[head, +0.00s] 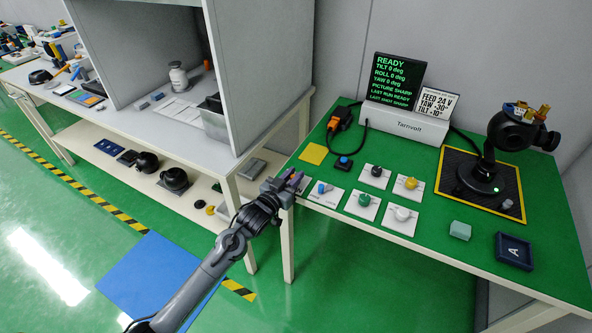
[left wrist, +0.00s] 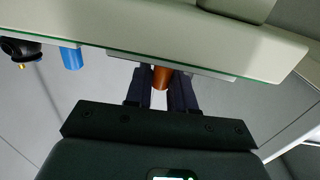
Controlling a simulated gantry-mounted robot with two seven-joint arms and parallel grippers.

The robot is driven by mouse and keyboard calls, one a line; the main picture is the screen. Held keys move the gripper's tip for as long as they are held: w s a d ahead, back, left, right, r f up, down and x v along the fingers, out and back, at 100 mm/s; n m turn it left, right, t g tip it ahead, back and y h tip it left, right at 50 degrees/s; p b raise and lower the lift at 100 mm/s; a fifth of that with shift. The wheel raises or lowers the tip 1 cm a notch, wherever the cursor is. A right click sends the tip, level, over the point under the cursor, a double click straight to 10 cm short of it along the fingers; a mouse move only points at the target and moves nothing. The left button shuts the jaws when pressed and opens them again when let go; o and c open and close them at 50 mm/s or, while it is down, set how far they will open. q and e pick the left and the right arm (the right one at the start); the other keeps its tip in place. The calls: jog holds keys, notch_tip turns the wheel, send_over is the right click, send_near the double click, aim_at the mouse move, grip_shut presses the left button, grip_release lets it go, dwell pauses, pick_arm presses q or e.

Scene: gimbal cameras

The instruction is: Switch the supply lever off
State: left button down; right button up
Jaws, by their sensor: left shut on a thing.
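My left gripper (head: 291,181) is at the front left corner of the green table. In the left wrist view its fingers (left wrist: 161,88) are shut on an orange-brown cylindrical handle (left wrist: 161,76), which I take to be the supply lever. The handle stands out from a pale plate (left wrist: 215,72) at the table's edge. In the head view the gripper hides most of the lever, so its on or off position cannot be told. My right gripper is not in view.
A blue knob (head: 322,188) sits on a white plate just right of the gripper, with several other knob plates beyond. A box marked Tarnvolt (head: 408,128) and a screen reading READY (head: 393,80) stand at the back. A black gimbal (head: 480,176) stands at the right.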

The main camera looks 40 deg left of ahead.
pick_arm(q)
jog(key=m+h, duration=0.1)
jog(key=a+m+h+p, duration=0.1)
jog(key=h, duration=0.1)
jog(key=shift+s+r, duration=0.1)
jog(key=shift+r, duration=0.1)
jog(key=m+h, duration=0.1)
jog(key=h, duration=0.1)
jog(key=shift+a+f+m+h+p, duration=0.1)
jog(key=shift+a+m+h+p, duration=0.2)
jog(key=shift+m+p, duration=0.1)
jog(key=shift+a+f+m+g+h, duration=0.15)
jog(key=shift+m+g+h, duration=0.25)
jog(key=shift+m+h, duration=0.55)
jog(key=shift+a+m+g+h+b, duration=0.2)
jog(key=shift+m+g+h+b, duration=0.5)
jog(key=shift+h, duration=1.05)
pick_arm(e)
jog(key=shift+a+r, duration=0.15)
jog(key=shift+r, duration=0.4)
pick_arm(q)
jog(key=c, duration=1.1)
grip_release()
